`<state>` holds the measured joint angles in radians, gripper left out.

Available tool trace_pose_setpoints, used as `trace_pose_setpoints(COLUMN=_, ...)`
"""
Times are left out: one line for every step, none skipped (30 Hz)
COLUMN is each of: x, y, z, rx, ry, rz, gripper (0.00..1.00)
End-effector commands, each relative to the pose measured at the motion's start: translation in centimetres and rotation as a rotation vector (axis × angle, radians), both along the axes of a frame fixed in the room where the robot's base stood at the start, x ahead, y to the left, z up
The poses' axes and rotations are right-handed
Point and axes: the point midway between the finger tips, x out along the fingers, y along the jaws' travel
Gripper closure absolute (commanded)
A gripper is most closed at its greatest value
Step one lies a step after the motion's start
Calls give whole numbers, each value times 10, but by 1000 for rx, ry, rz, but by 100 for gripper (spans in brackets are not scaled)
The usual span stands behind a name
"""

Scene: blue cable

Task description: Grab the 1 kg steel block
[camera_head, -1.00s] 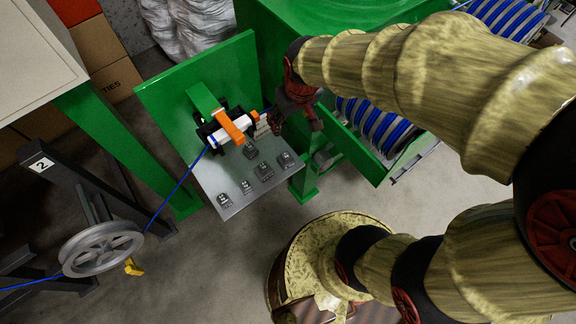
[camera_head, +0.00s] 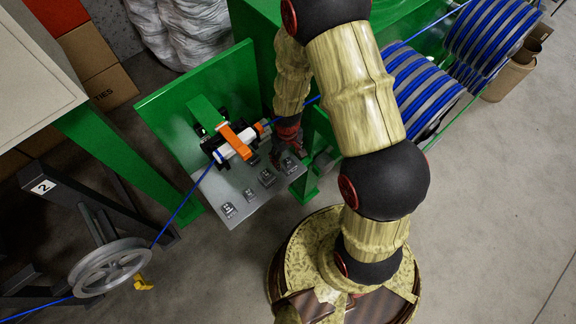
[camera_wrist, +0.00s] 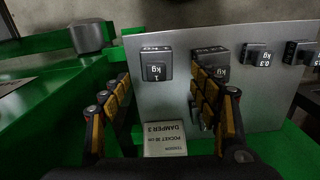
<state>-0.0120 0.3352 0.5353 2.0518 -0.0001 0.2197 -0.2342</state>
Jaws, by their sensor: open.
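The steel block marked 1 kg (camera_wrist: 157,66) stands on a grey metal plate (camera_wrist: 152,110), upper centre in the wrist view. In the head view this block (camera_head: 289,166) appears at the right end of a row of blocks. My gripper (camera_wrist: 160,80) is open and empty, with one finger on each side of the line to the block. Its fingertips appear short of the block, and I see no contact. In the head view my gripper (camera_head: 287,147) hangs close to the block and partly covers that end of the plate.
A neighbouring block (camera_wrist: 211,58) is partly hidden behind the right finger. A 0.3 kg block (camera_wrist: 258,55) stands farther right. A green panel and an orange-and-white clamp (camera_head: 235,143) with blue cable border the plate.

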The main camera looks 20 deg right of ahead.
Motion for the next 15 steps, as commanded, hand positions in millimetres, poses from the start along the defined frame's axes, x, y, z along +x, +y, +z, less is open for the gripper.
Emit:
trace_pose_setpoints(x=0, y=0, z=-5, rx=0, ry=0, rz=0, gripper=38)
trace_pose_setpoints(x=0, y=-1, z=-7, rx=0, ry=0, rz=0, gripper=38)
trace_pose_setpoints(x=1, y=-1, z=-9, rx=0, ry=0, rz=-1, gripper=38)
trace_pose_setpoints(x=1, y=-1, z=-12, rx=0, ry=0, rz=-1, gripper=38)
trace_pose_setpoints(x=1, y=-2, z=-15, rx=0, ry=1, rz=-1, gripper=38)
trace_pose_setpoints(x=1, y=-3, z=-20, rx=0, ry=1, rz=-1, gripper=38)
trace_pose_setpoints(x=2, y=-3, z=-25, rx=0, ry=2, rz=-2, gripper=38)
trace_pose_setpoints(x=2, y=-4, z=-30, rx=0, ry=2, rz=-2, gripper=38)
trace_pose_setpoints(x=3, y=-5, z=-36, rx=0, ry=2, rz=-2, gripper=38)
trace_pose_setpoints(x=3, y=-5, z=-41, rx=0, ry=2, rz=-2, gripper=38)
trace_pose_setpoints(x=3, y=-5, z=-45, rx=0, ry=2, rz=-2, gripper=38)
trace_pose_setpoints(x=3, y=-5, z=-50, rx=0, ry=2, rz=-1, gripper=38)
trace_pose_setpoints(x=3, y=-5, z=-53, rx=0, ry=2, rz=-1, gripper=38)
trace_pose_setpoints(x=3, y=-5, z=-54, rx=0, ry=2, rz=-1, gripper=38)
trace_pose_setpoints(x=3, y=-5, z=-56, rx=0, ry=1, rz=-1, gripper=38)
